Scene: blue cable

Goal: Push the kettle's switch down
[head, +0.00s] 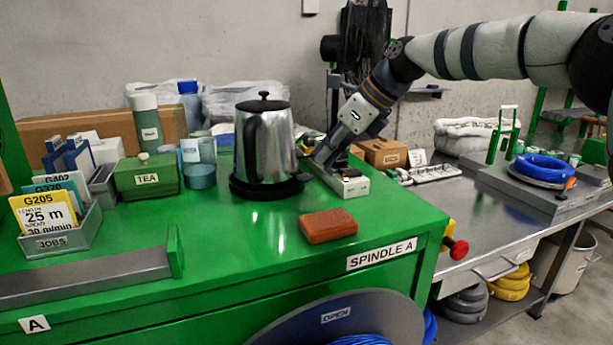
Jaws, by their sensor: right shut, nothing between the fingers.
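A steel kettle (278,145) with a black handle and lid stands upright on a black round base (265,187) on the green cabinet top. A small dark tab (305,177) sticks out at the right of the base; I cannot tell whether it is the switch or whether it is up or down. My right gripper (318,160) is shut and empty, pointing down just right of the kettle. Its fingertips are close to the kettle's base and to a white block (352,187) with dark parts on top; contact is unclear. My left gripper is not in view.
A reddish-brown block (328,225) lies in front of the kettle. A green TEA box (147,176), jars and a JOBS card tray (65,232) stand to the left. A cardboard box (383,153) is behind right. The green top's front middle is clear.

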